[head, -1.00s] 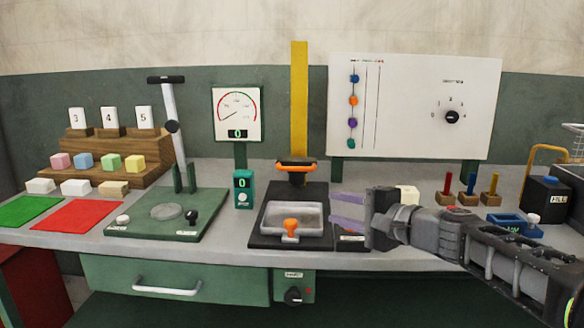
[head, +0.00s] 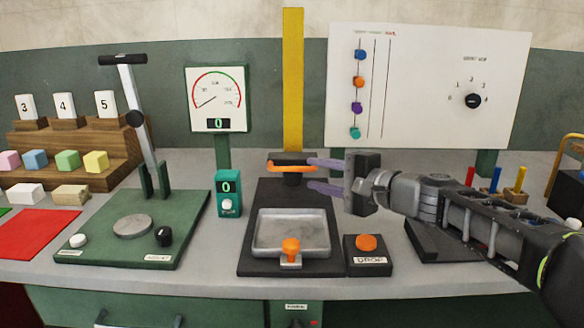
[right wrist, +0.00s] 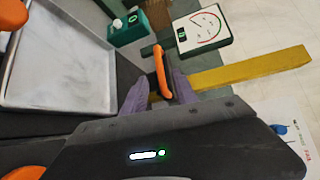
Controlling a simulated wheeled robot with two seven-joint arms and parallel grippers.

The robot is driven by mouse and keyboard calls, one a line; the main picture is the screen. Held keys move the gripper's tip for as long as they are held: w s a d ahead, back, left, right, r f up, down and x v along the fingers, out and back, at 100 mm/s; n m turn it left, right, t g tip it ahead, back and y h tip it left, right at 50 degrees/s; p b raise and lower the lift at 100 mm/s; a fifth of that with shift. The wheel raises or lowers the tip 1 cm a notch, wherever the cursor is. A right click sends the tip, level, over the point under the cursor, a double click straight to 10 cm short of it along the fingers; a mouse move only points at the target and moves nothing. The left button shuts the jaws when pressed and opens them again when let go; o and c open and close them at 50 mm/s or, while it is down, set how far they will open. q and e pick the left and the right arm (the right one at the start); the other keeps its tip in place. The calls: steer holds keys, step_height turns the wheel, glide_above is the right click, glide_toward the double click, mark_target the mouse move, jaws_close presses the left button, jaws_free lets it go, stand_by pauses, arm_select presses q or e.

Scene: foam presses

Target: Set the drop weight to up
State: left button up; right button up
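The drop weight (head: 293,175) is a dark block with an orange handle (head: 290,161), low on the yellow column (head: 293,90) just above the tray. My right gripper (head: 310,174) is open at the right end of the handle, its two purple fingers one above the other. In the right wrist view the orange handle (right wrist: 161,72) lies between the spread fingertips (right wrist: 158,93), with gaps beside it. I cannot tell whether either finger touches it. My left gripper is not in view.
A grey tray (head: 262,238) with an orange knob (head: 290,247) sits below the weight. A DROP button (head: 366,243) stands to its right. A lever press (head: 130,228) and a green counter box (head: 228,192) are on the left. A white panel (head: 430,80) stands behind my right arm.

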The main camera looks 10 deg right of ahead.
mark_target(297, 170)
steer(key=shift+p+x, duration=0.5)
steer(key=shift+x, duration=3.45)
jaws_close()
steer(key=shift+d, duration=0.15)
